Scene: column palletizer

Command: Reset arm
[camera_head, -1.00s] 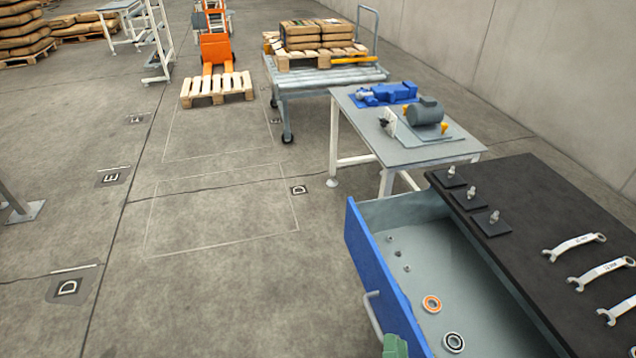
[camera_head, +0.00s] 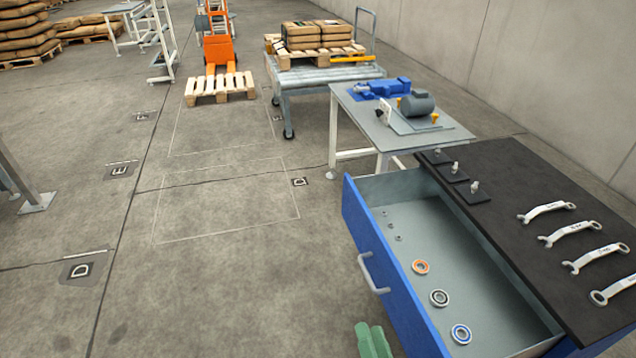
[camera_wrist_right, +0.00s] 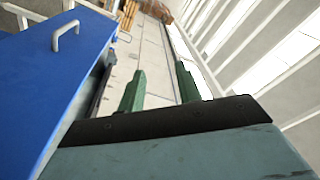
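My right gripper (camera_head: 373,341) shows as green fingertips at the bottom edge of the head view, beside the blue front of an open drawer (camera_head: 392,265). In the right wrist view its two green fingers (camera_wrist_right: 160,85) stand apart with nothing between them. The grey drawer handle (camera_head: 371,273) is clear of the fingers; it also shows at the upper left of the right wrist view (camera_wrist_right: 65,35). My left gripper is in neither view.
The drawer holds an orange-ringed bearing (camera_head: 420,267), other bearings and small parts. The black worktop (camera_head: 520,190) carries several wrenches. A grey table (camera_head: 420,140) with a motor and a loaded cart (camera_head: 325,75) stand beyond. The floor to the left is open.

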